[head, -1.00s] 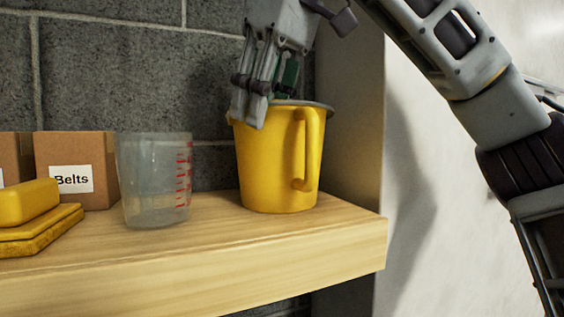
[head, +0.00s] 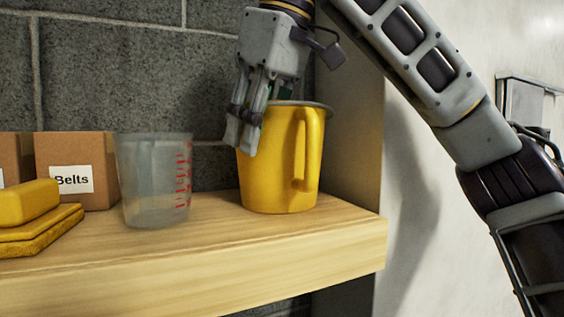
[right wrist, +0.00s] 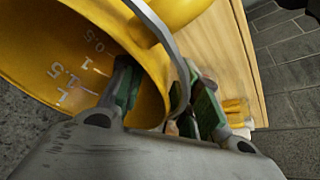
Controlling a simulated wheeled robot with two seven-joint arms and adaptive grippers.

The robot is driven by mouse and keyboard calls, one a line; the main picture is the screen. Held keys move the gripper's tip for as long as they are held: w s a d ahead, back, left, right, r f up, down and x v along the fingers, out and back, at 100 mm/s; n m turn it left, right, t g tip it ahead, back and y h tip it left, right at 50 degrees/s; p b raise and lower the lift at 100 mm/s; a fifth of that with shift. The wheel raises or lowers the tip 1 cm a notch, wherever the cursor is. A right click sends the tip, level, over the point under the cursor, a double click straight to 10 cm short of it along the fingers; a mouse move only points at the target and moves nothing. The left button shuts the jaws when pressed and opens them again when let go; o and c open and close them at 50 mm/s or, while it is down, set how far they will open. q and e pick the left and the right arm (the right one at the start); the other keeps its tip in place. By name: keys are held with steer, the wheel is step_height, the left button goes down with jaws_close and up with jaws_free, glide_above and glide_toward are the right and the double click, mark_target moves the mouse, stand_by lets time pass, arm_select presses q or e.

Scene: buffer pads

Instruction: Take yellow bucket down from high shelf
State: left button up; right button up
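The yellow bucket (head: 278,172), a jug-like vessel with a grey rim and a handle on its right, stands upright on the wooden shelf (head: 200,265). My right gripper (head: 246,136) points down at the bucket's left rim. In the right wrist view the fingers (right wrist: 162,75) are apart, with the rim of the bucket (right wrist: 45,45) passing between them. One finger is inside, over the printed scale, and the other is outside. The gripper is open; whether either finger touches the wall I cannot tell. My left gripper is not in view.
A clear measuring cup (head: 155,185) with red marks stands left of the bucket. A cardboard box labelled Belts (head: 75,150) and yellow sponge-like blocks (head: 30,205) are further left. A grey block wall is close behind, and a pale pillar (head: 350,130) stands close on the right.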

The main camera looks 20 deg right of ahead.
jaws_close()
steer(key=shift+r, duration=0.2)
stand_by(0.6)
step_height(320, 180, up, 10)
steer(key=shift+f, duration=0.2)
stand_by(0.7)
stand_by(0.5)
